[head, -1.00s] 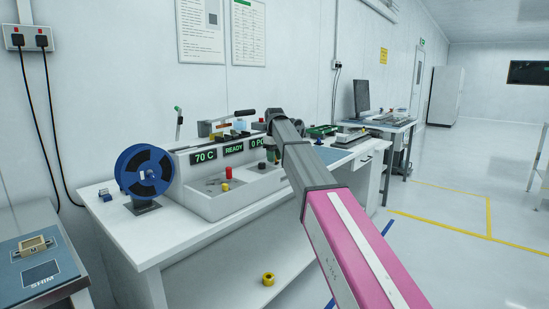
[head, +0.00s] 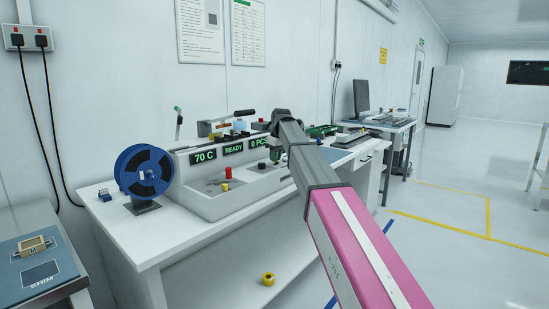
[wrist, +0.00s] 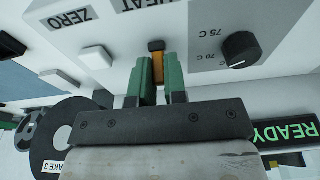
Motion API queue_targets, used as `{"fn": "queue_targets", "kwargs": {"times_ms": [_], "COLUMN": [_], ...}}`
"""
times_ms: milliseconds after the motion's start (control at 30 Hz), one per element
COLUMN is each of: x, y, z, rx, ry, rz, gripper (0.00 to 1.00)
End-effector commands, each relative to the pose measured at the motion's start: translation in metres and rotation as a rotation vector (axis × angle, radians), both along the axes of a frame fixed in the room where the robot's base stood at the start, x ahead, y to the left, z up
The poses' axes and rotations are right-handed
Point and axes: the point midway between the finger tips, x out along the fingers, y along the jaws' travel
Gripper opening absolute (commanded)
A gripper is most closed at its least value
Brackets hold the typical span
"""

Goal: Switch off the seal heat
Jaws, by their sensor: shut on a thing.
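The seal heat switch (wrist: 157,60) is a small orange piece with a dark end, below a partly cut-off label ending in "HEAT" in the wrist view. My gripper (wrist: 160,72) has green fingers shut on it, one on each side. In the head view my gripper (head: 273,153) is at the right part of the white machine (head: 225,205), and the switch is hidden there. The machine's displays (head: 205,156) read "70 C" and "READY", with a count starting with 0.
In the wrist view a white ZERO button (wrist: 96,57) is left of my fingers and a black temperature knob (wrist: 240,50) is to the right. A blue reel (head: 145,171) stands at the machine's left end.

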Motion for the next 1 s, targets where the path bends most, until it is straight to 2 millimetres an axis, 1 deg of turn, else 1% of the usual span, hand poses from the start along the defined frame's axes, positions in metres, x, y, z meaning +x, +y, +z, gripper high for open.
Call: {"fn": "queue_targets", "kwargs": {"times_ms": [33,100,600,800,1000], "x": [-0.005,-0.006,-0.014,-0.015,-0.016], "y": [-0.003,-0.005,-0.016,-0.018,-0.019], "z": [-0.001,0.000,-0.002,-0.003,-0.003], "rx": [0.030,0.079,0.410,0.494,0.541], "ry": [-0.024,-0.063,-0.321,-0.386,-0.422], "rz": [-0.002,-0.002,-0.002,-0.001,0.000], "gripper": [0.00,0.00,0.00,0.00,0.00]}}
